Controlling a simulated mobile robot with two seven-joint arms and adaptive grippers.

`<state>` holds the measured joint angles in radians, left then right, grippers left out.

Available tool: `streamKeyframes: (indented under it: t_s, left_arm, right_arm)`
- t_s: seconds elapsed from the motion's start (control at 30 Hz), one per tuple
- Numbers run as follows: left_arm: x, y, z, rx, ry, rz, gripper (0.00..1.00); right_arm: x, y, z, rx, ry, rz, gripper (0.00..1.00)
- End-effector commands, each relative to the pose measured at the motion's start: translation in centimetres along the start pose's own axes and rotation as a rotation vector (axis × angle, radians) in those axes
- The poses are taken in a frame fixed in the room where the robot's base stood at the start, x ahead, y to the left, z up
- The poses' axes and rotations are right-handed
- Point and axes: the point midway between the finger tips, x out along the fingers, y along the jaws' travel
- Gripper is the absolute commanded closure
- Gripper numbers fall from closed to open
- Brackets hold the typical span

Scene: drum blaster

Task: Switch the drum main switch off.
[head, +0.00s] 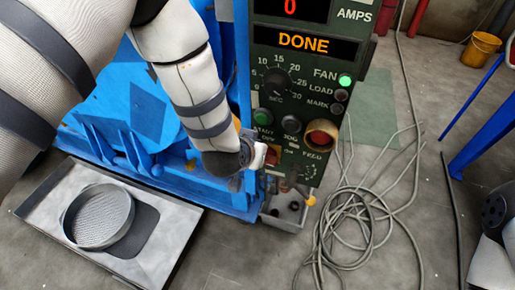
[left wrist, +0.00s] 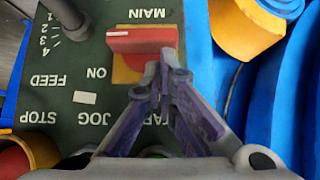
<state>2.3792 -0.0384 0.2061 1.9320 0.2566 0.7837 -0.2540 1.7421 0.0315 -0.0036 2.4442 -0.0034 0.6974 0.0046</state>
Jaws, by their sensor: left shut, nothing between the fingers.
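The main switch (left wrist: 140,42) is a red bar handle on a yellow-orange plate, on a dark green panel that appears upside down in the left wrist view. Its handle lies crosswise in that view, with a pale mark near its left end. "MAIN" and "ON" are readable around it; the lettering near my fingers is partly hidden. My left gripper (left wrist: 165,68) is shut and empty, its tips at the handle's lower right edge; I cannot tell if they touch. In the head view, my left gripper (head: 262,156) is at the lower left of the control panel (head: 307,100), largely hiding the switch.
A yellow-ringed red stop button (head: 321,137) and the selector dial (head: 275,84) are nearby on the panel. The display reads "DONE" and a green lamp is lit. Blue machine frame (head: 160,100) stands left. Coiled cables (head: 350,225) lie on the floor.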

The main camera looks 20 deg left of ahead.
Motion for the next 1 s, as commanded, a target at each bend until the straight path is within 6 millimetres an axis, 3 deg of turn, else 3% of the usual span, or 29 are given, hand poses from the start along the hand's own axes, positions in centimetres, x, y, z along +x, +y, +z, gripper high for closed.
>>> streamKeyframes:
  t_s: [1.0]
  left_arm:
    - [0.15, -0.54, 0.15, -0.092, 0.001, 0.087, 1.00]
  right_arm:
    - [-0.14, -0.01, -0.03, 0.000, 0.003, 0.000, 0.60]
